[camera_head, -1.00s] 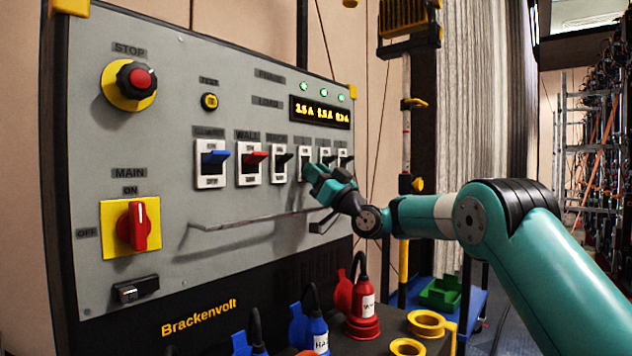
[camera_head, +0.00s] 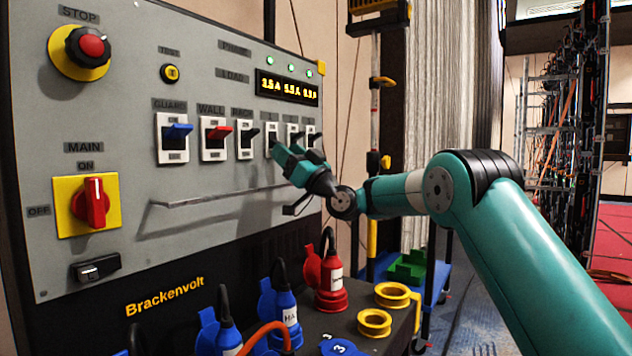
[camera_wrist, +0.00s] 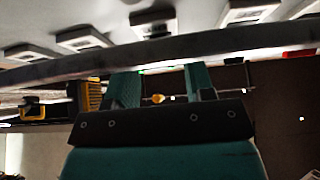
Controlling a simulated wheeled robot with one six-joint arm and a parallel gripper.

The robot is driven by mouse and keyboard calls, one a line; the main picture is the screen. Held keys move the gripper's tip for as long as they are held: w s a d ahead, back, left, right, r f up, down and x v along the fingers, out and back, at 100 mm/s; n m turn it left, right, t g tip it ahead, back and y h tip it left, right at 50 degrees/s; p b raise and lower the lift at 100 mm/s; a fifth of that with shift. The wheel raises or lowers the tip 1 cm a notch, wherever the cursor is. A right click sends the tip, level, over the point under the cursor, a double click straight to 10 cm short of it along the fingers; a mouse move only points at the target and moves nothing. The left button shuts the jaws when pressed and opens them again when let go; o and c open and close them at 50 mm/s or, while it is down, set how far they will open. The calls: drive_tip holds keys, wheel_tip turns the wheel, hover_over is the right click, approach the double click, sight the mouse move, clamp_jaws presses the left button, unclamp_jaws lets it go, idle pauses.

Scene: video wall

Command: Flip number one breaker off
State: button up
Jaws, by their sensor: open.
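The grey breaker panel (camera_head: 120,170) carries a row of rocker breakers. From the left come a blue-levered one (camera_head: 173,138), a red-levered one (camera_head: 215,140), and a black-levered one (camera_head: 245,138). Three narrower breakers follow at the right; the first of these (camera_head: 271,132) is partly covered by my gripper. Their small labels are too blurred to read, so I cannot tell which is number one. My gripper (camera_head: 292,157) is open and empty, just in front of the narrower breakers. The wrist view shows its two teal fingers (camera_wrist: 163,85) apart, with several breakers (camera_wrist: 152,25) beyond the bar.
A thin metal bar (camera_head: 200,199) juts out below the breakers and crosses the wrist view. A red main switch (camera_head: 95,203) and a stop button (camera_head: 92,45) are at the left. Blue and red plugs (camera_head: 331,280) and yellow rings (camera_head: 375,322) stand below, in front.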

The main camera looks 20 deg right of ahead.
drive_tip(key=b+v, duration=0.9)
drive_tip(key=v, duration=0.6)
drive_tip(key=shift+f, duration=0.2)
drive_tip(key=shift+s, duration=0.1)
